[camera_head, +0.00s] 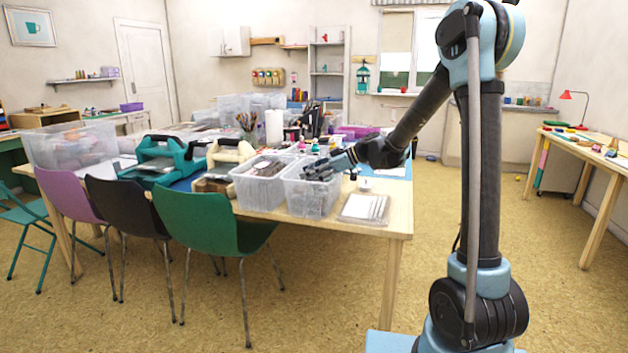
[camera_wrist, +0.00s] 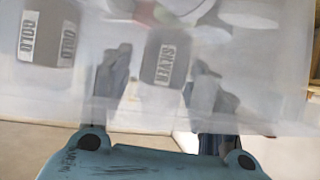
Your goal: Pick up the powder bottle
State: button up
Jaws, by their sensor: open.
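My gripper (camera_head: 318,172) is open over the right clear plastic bin (camera_head: 312,198) near the table's front edge. In the wrist view, its two dark fingers (camera_wrist: 160,78) stand apart, blurred by a translucent surface across the picture. A dark grey container labelled SILVER (camera_wrist: 165,62) shows between the fingers, its label turned. I cannot tell for sure which of these is the powder bottle. No powder bottle can be made out in the head view, where the gripper and bin wall hide what lies inside.
A second clear bin (camera_head: 258,192) stands directly left. A flat clear case (camera_head: 364,208) lies to the right on the wooden table (camera_head: 388,222). A cream die-cutting machine (camera_head: 230,152) and a teal one (camera_head: 160,158) stand farther left. A green chair (camera_head: 205,222) stands in front.

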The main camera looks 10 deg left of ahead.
jog(key=x, duration=0.3)
jog(key=shift+a, duration=0.3)
jog(key=shift+c, duration=0.2)
jog(key=c, duration=1.2)
jog(key=shift+c, duration=0.2)
